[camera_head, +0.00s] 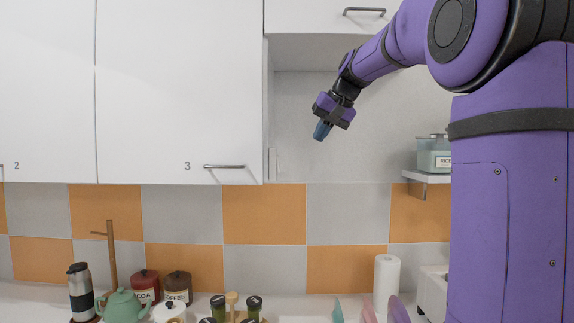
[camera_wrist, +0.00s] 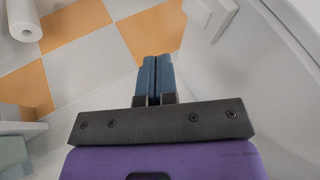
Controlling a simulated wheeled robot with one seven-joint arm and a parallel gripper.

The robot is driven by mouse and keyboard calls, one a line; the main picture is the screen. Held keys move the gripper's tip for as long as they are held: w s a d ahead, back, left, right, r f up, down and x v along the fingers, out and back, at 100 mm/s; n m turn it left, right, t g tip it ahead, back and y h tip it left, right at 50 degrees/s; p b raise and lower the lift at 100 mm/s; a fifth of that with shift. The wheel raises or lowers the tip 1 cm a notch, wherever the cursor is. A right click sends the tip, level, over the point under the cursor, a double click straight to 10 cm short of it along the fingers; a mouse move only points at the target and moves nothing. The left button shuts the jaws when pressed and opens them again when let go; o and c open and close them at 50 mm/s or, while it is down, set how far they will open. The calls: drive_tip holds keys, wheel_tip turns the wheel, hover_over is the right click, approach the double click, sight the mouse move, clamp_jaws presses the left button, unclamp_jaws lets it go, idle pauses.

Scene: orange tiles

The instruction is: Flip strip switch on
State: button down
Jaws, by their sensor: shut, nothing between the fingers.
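My gripper (camera_head: 321,131) is in the open niche right of the cabinet door marked 3, pointing down and slightly left. Its blue fingers also show in the wrist view (camera_wrist: 157,70), pressed together and empty. A narrow pale vertical strip (camera_head: 275,163) sits at the niche's left edge, left of and below my fingertips, with a clear gap. In the wrist view a pale grey block (camera_wrist: 210,15) lies beyond and right of the fingertips, apart from them. I cannot tell if either is the strip switch, and no on or off mark is readable.
Cabinet door 3 (camera_head: 180,90) borders the niche on the left. A shelf (camera_head: 427,178) with a rice container (camera_head: 434,155) stands to the right. A paper towel roll (camera_head: 387,280), jars and a teapot (camera_head: 122,305) stand on the counter below. The niche around my gripper is free.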

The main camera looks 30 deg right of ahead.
drive_tip(key=shift+w+f, duration=0.1)
drive_tip(key=w+a+f, duration=0.5)
drive_tip(key=w+f, duration=0.2)
drive_tip(key=f, duration=0.1)
drive_tip(key=shift+w+f, duration=0.25)
drive_tip(key=shift+w, duration=0.05)
drive_tip(key=shift+w+a+f, duration=0.15)
drive_tip(key=shift+a, duration=0.1)
idle(0.3)
